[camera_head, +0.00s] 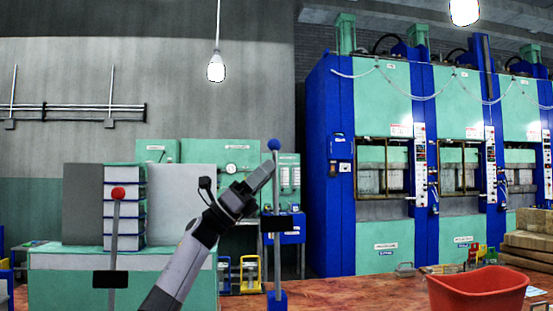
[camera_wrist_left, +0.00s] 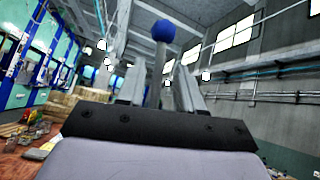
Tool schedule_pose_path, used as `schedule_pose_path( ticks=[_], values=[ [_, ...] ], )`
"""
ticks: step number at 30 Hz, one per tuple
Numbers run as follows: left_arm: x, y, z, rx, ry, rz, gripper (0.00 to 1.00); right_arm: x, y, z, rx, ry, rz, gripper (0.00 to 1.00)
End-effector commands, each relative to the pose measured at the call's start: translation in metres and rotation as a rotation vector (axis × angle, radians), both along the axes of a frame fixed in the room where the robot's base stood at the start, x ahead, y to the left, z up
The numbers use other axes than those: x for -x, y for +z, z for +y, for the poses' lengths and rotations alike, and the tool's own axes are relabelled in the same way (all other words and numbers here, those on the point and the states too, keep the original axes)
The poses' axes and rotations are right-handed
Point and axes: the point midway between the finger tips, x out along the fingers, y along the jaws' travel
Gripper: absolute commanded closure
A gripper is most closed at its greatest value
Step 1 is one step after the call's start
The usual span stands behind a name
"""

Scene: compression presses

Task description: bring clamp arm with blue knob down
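The clamp arm with the blue knob (camera_head: 274,145) stands upright as a thin grey bar (camera_head: 277,190) with a black block and a blue base. A second clamp arm with a red knob (camera_head: 118,193) stands upright to its left. My left gripper (camera_head: 264,172) is just below the blue knob, its tips close to the bar. In the left wrist view the fingers (camera_wrist_left: 158,90) are apart, with the bar and blue knob (camera_wrist_left: 163,31) showing in the gap. I cannot tell whether either finger touches the bar. My right gripper is not in view.
A green bench (camera_head: 60,262) with a stack of blue-and-white blocks between grey panels stands at the left. A red bin (camera_head: 478,292) is at the lower right. Blue and green presses (camera_head: 385,90) line the right back. The space around the blue knob looks clear.

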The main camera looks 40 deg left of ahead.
Motion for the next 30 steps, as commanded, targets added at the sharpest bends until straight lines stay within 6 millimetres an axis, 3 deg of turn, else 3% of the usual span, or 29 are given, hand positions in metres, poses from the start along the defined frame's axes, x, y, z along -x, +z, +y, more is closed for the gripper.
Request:
schedule_pose_path(
  ticks=[1,6,16,19,20,30],
  values=[
    [-0.004,0.009,-0.004,0.000,-0.001,0.000,0.64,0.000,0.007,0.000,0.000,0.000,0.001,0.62],
    [-0.014,0.019,-0.012,0.002,-0.001,0.001,0.64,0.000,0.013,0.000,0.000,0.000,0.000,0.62],
    [-0.017,0.019,-0.014,0.001,0.001,0.002,0.64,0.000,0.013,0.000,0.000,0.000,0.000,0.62],
    [-0.017,0.020,-0.014,0.001,0.000,0.003,0.97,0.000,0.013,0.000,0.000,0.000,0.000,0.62],
    [-0.016,0.020,-0.014,0.001,0.000,0.003,1.00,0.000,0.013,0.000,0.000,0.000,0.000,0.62],
    [-0.013,0.019,-0.020,-0.017,-0.002,-0.013,1.00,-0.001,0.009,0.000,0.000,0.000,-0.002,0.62]
  ],
)
